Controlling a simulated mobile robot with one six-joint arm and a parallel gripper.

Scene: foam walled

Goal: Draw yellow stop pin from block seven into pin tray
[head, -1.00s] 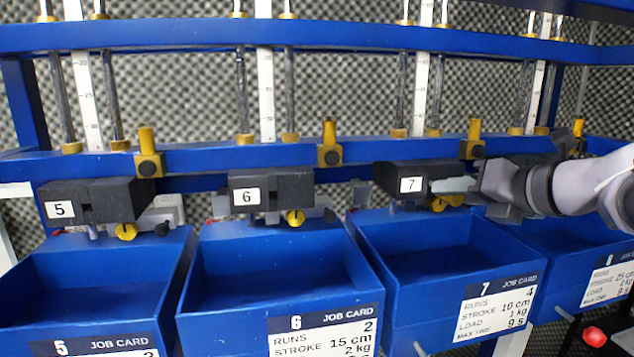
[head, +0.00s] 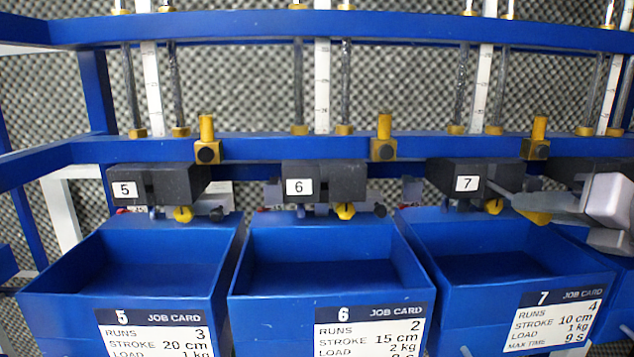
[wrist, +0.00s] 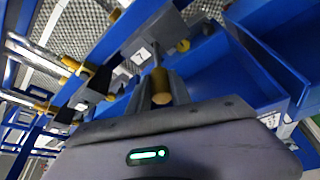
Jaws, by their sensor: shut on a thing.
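Block seven (head: 462,183) is a dark block with a white "7" label, under the blue rail at the right of the head view. It also shows in the wrist view (wrist: 145,48). My gripper (head: 530,212) is at its right front, with its fingers shut on the yellow stop pin (head: 538,218). In the wrist view the pin (wrist: 161,86) stands between the fingertips, its round end facing the camera. A separate yellow knob (head: 493,206) sits under block seven. I cannot make out a pin tray.
Blue bins with job cards stand below: bin 5 (head: 60,292), bin 6 (head: 250,295) and bin 7 (head: 450,300). Blocks five (head: 165,184) and six (head: 335,182) have similar yellow knobs. Brass posts and the blue rail (head: 285,147) run close above my gripper.

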